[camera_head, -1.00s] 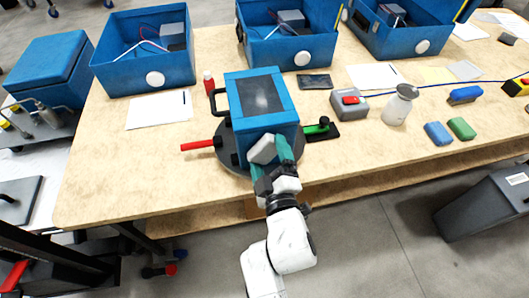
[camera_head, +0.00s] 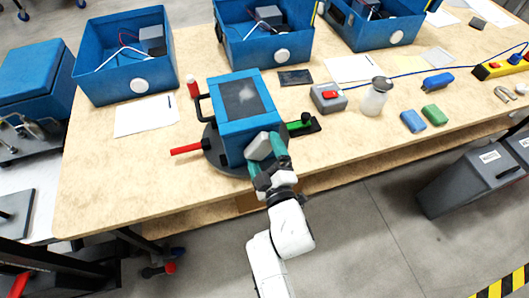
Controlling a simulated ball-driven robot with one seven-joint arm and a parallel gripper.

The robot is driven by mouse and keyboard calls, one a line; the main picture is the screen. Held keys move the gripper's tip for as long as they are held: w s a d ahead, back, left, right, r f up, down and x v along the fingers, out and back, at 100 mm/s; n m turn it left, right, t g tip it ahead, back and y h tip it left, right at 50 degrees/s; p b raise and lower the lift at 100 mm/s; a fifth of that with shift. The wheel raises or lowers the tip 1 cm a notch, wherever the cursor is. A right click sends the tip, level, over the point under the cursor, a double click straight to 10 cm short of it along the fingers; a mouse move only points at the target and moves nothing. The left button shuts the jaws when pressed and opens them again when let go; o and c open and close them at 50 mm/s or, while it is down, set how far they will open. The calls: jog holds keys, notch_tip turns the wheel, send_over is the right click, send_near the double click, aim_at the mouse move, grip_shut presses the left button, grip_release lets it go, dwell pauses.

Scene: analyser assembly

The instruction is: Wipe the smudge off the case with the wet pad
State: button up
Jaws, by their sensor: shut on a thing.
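The blue case (camera_head: 237,142) stands on a dark round turntable (camera_head: 212,150) near the table's front edge. A pale smudge (camera_head: 246,95) shows on the dark panel (camera_head: 238,102) in its top. My gripper (camera_head: 269,149) is at the case's front right side, its teal fingers shut on a light grey pad (camera_head: 258,146). Whether the pad is wet does not show.
A red handle (camera_head: 186,149) and a green-handled clamp (camera_head: 300,125) stick out beside the turntable. Open blue cases (camera_head: 125,60) line the back.

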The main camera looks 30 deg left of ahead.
aim_at(249, 155)
jog(key=shift+s+a+f+b, duration=0.25)
jog(key=shift+s+a+b, duration=0.75)
jog(key=shift+b, duration=1.7)
jog(key=shift+s+a+r+b, duration=0.2)
jog(key=shift+s+b, duration=0.05)
jog(key=shift+b, duration=0.25)
jog(key=b, duration=0.1)
jog(key=s+a+b, duration=0.1)
jog(key=b, duration=0.1)
jog(key=shift+s+a+f, duration=0.1)
jog(key=shift+s, duration=0.15)
jog(key=shift+s+a+b, duration=0.55)
jog(key=shift+s+b, duration=0.15)
jog(key=shift+b, duration=0.1)
jog(key=shift+d, duration=0.1)
jog(key=shift+s+d+p, duration=0.35)
jog(key=shift+d+p, duration=0.05)
jog(key=shift+d, duration=0.15)
jog(key=shift+p+v, duration=0.75)
jog(key=shift+v, duration=1.6)
jog(key=shift+d, duration=0.1)
